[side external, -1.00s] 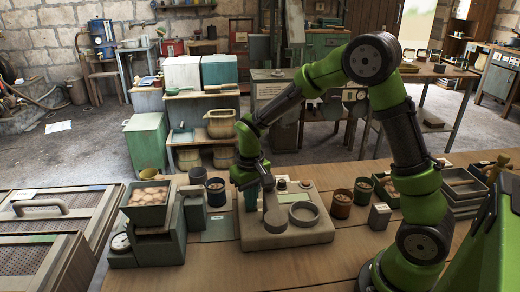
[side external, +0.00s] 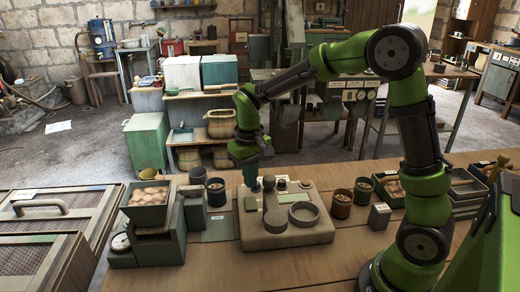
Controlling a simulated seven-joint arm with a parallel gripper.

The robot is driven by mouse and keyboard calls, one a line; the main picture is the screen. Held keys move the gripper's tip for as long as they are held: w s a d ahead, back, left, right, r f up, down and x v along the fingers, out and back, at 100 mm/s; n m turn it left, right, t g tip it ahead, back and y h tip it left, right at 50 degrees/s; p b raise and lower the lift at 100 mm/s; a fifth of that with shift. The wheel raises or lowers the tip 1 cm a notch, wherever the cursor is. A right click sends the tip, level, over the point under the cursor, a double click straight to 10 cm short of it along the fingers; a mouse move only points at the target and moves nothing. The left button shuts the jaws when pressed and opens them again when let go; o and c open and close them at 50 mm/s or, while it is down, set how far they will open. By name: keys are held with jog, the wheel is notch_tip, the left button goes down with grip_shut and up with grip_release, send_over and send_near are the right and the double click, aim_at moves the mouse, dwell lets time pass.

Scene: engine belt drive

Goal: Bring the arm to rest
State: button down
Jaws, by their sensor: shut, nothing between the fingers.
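My gripper (side external: 254,186) points down above the back left part of the belt drive unit. Its fingers are shut with nothing visible between them. The fingertips are small in this view, and I cannot tell the exact gap between them and the unit. The belt drive unit (side external: 318,236) is a beige block on the wooden table. It carries a large grey ring-shaped pulley (side external: 304,221) on the right and a smaller round part (side external: 275,222) on the left. I cannot make out a belt clearly.
A scale with a bowl of round brown items (side external: 149,198) stands left of the unit. Dark cups (side external: 216,192) stand behind it, and more cups (side external: 342,204) and a grey block (side external: 379,216) stand to its right. The front of the table (side external: 230,272) is clear.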

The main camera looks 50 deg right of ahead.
notch_tip(320, 180, up, 6)
jog(key=s+d+t, duration=0.1)
jog(key=s+t, duration=0.1)
jog(key=s+a+r+t+y, duration=0.1)
jog(key=s+a+r+t, duration=0.1)
jog(key=s, duration=0.5)
jog(key=s+a+r+m+t+y, duration=0.1)
jog(key=s+a+r+t, duration=0.1)
jog(key=s, duration=0.5)
jog(key=shift+a+r+t, duration=0.2)
jog(key=shift+r+t, duration=0.4)
jog(key=shift+r, duration=0.05)
